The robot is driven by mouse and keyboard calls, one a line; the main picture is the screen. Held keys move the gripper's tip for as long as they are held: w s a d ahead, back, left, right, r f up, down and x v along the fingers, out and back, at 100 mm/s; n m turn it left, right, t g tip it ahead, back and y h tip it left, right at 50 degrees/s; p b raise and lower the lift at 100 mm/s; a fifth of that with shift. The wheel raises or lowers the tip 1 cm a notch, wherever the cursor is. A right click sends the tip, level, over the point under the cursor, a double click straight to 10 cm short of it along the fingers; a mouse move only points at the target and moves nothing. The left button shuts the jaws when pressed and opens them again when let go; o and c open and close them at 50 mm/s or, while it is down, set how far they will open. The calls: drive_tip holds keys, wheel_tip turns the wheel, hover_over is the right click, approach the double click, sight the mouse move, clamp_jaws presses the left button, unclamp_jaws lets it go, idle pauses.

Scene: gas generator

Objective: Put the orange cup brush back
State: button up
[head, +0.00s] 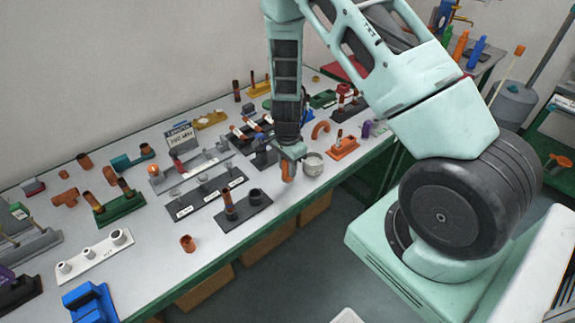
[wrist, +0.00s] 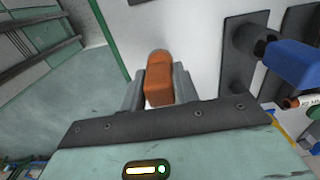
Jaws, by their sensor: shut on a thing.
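My gripper (head: 289,163) points down close above the front edge of the table, with its jaws shut on an orange piece, which I take to be the orange cup brush (head: 288,173). In the wrist view my gripper (wrist: 158,88) has one finger on each side of the orange cup brush (wrist: 158,86), whose rounded far end sticks out past the fingertips. Part of it is hidden by the fingers. A grey metallic cup (head: 313,164) shows just right of the gripper in the head view; I cannot tell whether it joins the orange piece.
The white table (head: 150,255) holds several stands. A dark plate with two posts (head: 242,211) is left of the gripper, and an orange stand (head: 343,148) is to the right. A small copper ring (head: 187,243) lies near the front edge.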

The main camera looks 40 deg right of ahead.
drive_tip(key=shift+f+b, duration=1.15)
drive_tip(key=shift+f, duration=0.5)
drive_tip(key=o, duration=1)
drive_tip(key=shift+r, duration=0.1)
wheel_tip(320, 180, up, 17)
drive_tip(key=shift+r, duration=0.2)
